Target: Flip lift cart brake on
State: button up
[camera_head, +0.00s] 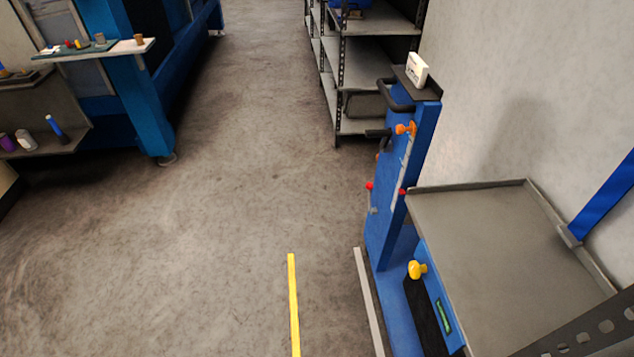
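The lift cart stands at the right, close to the wall, with a blue upright (420,150) and a grey lipped platform (500,245). Black handles (396,98) stick out from the upright, with an orange part (404,128) below them. A red-tipped lever (370,187) shows on the upright's left side, and a second red tip (402,192) near its right edge. A yellow knob (417,269) sits low beside the platform, above a black strip. I cannot tell which part is the brake or its setting. My gripper is not in view.
A grey shelf rack (365,60) stands behind the cart. A blue machine (145,85) with a small shelf of items is at the left. A yellow floor line (293,305) runs left of the cart. The floor (210,230) between is clear. A dark perforated bar (590,330) crosses the lower right corner.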

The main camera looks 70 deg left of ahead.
aim_at(370, 197)
jog(key=u, duration=1.5)
jog(key=i+j+z, duration=0.15)
jog(key=i+j, duration=1.15)
jog(key=i, duration=0.15)
jog(key=i+j+z, duration=0.2)
jog(key=i+j, duration=1.2)
jog(key=j, duration=0.1)
